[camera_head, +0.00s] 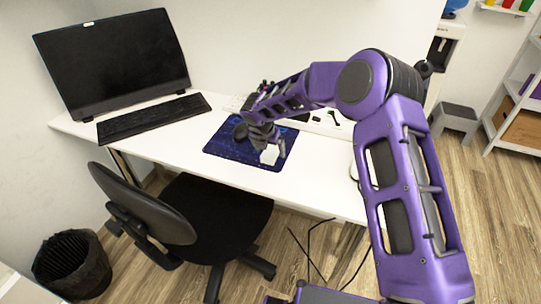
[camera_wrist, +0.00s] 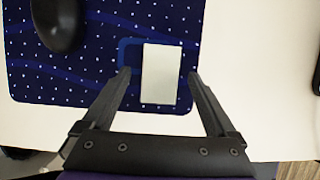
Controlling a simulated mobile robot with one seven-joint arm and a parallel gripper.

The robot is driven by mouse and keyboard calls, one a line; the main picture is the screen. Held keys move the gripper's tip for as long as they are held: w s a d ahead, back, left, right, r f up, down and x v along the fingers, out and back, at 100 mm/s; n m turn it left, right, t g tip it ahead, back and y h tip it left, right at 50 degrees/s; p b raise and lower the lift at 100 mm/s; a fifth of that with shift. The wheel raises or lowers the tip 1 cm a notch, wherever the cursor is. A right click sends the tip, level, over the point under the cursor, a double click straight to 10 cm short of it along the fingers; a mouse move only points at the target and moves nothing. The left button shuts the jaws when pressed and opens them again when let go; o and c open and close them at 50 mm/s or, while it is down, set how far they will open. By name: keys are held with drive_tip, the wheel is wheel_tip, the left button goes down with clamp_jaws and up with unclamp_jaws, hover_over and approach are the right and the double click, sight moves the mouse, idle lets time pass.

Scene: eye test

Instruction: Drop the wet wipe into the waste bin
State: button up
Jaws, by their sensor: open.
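The wet wipe is a small white rectangle (camera_wrist: 160,88) lying flat on the dark blue, star-patterned mouse pad (camera_wrist: 90,85). It also shows in the head view (camera_head: 269,156), near the pad's front right. My gripper (camera_wrist: 158,74) is open and empty, its two fingers on either side of the wipe in the wrist view. I cannot tell how high the fingertips are above the pad. In the head view my gripper (camera_head: 266,143) partly covers the pad. The waste bin (camera_head: 88,277), black, stands on the floor at the lower left.
The white desk (camera_head: 170,145) carries a large monitor (camera_head: 115,62) and a black keyboard (camera_head: 153,117) at left. A dark mouse (camera_wrist: 58,24) lies on the pad. A black office chair (camera_head: 215,215) stands between desk front and bin. A grey stool (camera_head: 456,117) stands at right.

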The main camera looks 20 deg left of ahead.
sight(270, 153)
drive_tip(key=shift+w+f, duration=0.15)
drive_tip(key=shift+f, duration=0.25)
clamp_jaws()
wheel_tip(270, 153, up, 10)
drive_tip(key=p, duration=0.1)
idle(0.6)
